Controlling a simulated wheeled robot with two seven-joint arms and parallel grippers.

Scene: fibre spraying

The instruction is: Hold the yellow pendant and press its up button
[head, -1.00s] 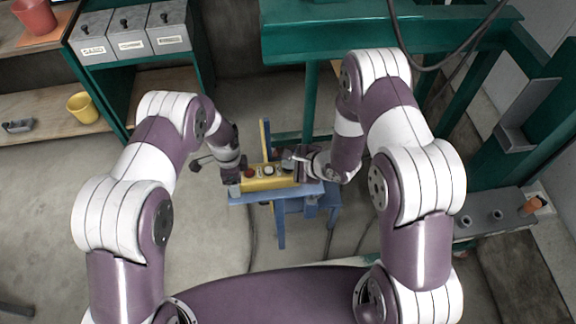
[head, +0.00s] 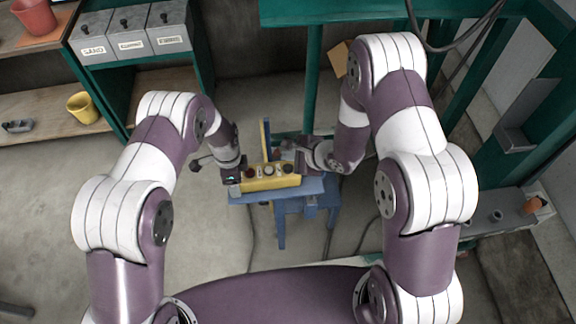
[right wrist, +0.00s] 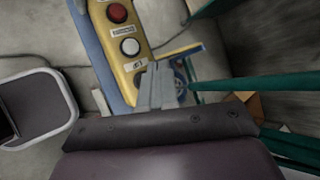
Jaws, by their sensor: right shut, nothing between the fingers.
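The yellow pendant (head: 268,184) lies on a blue stand, with a red button at its left end, a pale button in the middle and a dark button towards the right. In the right wrist view the pendant (right wrist: 121,68) shows its red button (right wrist: 117,13), white button (right wrist: 129,46) and labels. My left gripper (head: 234,178) is at the pendant's left end; its fingertips are too small to tell whether they grip. My right gripper (head: 300,150) is shut and empty, just beyond the right end. Its fingers (right wrist: 157,86) cover that end in the right wrist view.
The blue stand (head: 320,187) stands below the pendant on the concrete floor. Green posts (head: 313,95) and a green frame rise behind my right arm. Grey labelled boxes (head: 130,43) and a yellow pot (head: 83,107) sit on shelves at the left. Cables hang around the stand.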

